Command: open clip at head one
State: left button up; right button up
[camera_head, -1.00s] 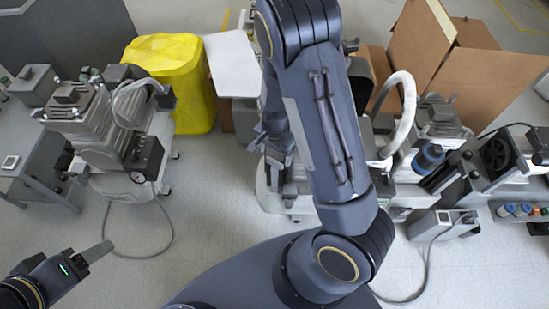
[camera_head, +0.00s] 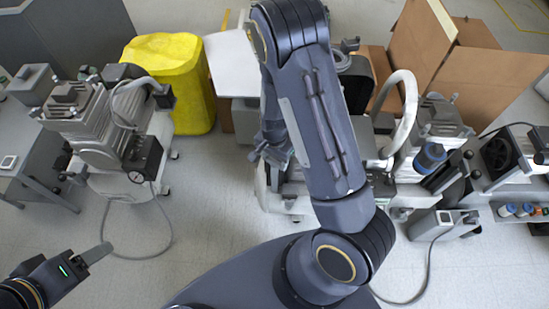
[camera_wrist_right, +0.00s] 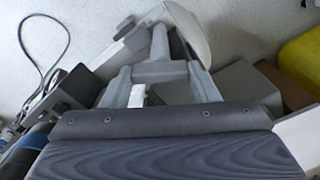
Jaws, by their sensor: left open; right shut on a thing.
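The middle compressor (camera_head: 292,200) stands on the floor behind my right arm, which hides much of it. My right gripper (camera_head: 268,148) is at its upper left side, partly hidden by the arm. In the right wrist view, the right gripper (camera_wrist_right: 165,48) is shut on a light grey part; I cannot tell clearly whether this is the clip. A small white piece (camera_wrist_right: 137,95) shows between the gripper's grey links. My left gripper (camera_head: 95,254) is open and empty at the lower left, above the floor and apart from the compressors.
Another compressor (camera_head: 98,140) stands at the left with a loose hose on the floor. A yellow bin (camera_head: 172,75) and a white panel (camera_head: 232,65) are behind. Cardboard boxes (camera_head: 430,60) stand at the back right. The floor at the centre left is clear.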

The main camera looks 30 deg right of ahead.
aim_at(275, 161)
jog(key=shift+n, duration=0.3)
jog(key=shift+n+b, duration=0.45)
jog(key=shift+n, duration=2.35)
jog(key=o, duration=1)
jog(key=shift+r+p, duration=0.8)
jog(key=shift+r, duration=3.1)
